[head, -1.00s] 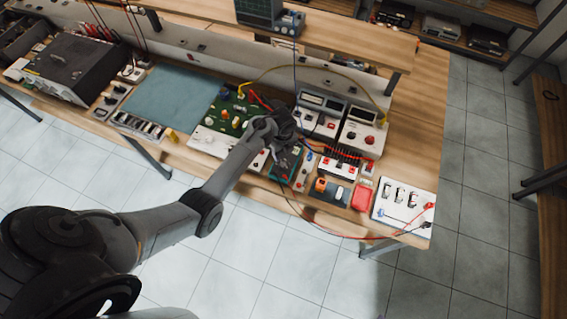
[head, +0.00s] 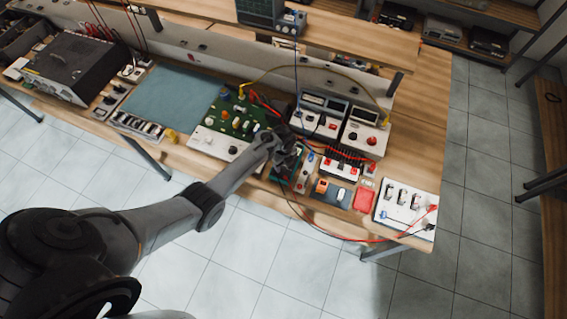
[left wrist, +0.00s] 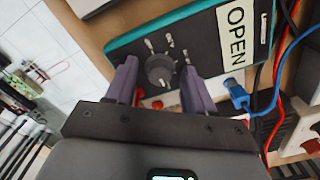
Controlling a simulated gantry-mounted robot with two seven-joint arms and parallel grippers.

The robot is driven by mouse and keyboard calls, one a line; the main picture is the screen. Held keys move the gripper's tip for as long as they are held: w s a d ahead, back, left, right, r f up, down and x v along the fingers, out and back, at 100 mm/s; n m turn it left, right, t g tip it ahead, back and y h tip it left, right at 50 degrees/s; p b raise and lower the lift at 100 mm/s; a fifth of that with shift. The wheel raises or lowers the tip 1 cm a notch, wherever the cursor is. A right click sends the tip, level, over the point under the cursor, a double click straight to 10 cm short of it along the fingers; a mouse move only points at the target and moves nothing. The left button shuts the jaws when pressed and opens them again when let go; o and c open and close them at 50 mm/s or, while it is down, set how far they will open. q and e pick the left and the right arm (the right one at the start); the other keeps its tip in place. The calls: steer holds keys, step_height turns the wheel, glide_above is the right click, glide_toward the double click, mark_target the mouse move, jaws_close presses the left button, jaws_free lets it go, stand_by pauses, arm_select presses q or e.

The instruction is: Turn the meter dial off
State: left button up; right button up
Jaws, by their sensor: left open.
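The meter (left wrist: 207,38) is a dark panel in a teal case with a white OPEN label; in the left wrist view it lies just beyond my left gripper. Its round grey dial (left wrist: 160,70) has white marks around it. My left gripper (left wrist: 159,75) is open, its two purple fingers on either side of the dial; I cannot tell whether they touch it. In the head view my left gripper (head: 286,152) is over the bench and hides most of the meter. My right gripper is not in view.
In the head view, a green circuit board (head: 236,118), two bench instruments (head: 322,113) and a white switch panel (head: 405,207) crowd the bench, with loose red and yellow wires.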

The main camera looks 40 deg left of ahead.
arm_select(q)
jaws_close()
